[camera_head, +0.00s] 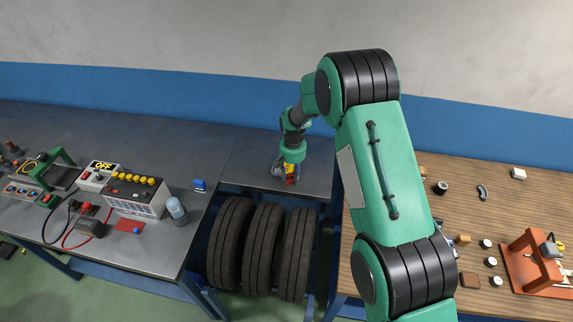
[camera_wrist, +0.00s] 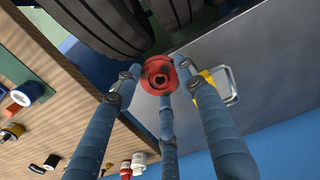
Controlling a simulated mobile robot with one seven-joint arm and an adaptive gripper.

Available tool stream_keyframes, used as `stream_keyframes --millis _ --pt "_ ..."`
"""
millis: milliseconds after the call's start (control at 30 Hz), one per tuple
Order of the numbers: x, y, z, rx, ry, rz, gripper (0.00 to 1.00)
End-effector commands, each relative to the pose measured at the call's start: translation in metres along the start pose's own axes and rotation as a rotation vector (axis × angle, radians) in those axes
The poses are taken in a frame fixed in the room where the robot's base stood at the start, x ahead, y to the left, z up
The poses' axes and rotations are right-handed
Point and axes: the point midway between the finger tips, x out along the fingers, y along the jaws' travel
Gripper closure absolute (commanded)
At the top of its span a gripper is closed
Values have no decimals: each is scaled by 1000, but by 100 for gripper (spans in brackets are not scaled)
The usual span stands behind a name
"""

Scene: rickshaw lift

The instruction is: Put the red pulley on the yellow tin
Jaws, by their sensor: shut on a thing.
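The red pulley (camera_wrist: 159,75) is a round flanged piece with a dark centre hole, held between the fingertips of my gripper (camera_wrist: 160,82). In the camera_head view the pulley (camera_head: 291,181) shows as a small red spot below my gripper (camera_head: 288,172), over the grey bench. A yellow thing (camera_wrist: 206,84) with a silver wire loop is just right of the pulley in the wrist view, partly hidden by a finger. It may be the yellow tin, but I cannot tell for sure. Whether the pulley touches it is also unclear.
A wooden table (camera_head: 490,205) with many small parts is on the right.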

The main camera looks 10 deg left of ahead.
Motion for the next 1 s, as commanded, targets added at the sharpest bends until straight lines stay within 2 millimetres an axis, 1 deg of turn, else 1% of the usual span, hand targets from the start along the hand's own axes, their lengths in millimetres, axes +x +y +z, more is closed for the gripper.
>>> stream_keyframes --millis 100,600,800,1000 --pt "2 -4 -16 0 0 0 86" --pt "8 -18 -77 0 1 0 86" --pt "9 -22 -96 0 1 0 86" --pt "10 -24 -104 0 0 0 86"
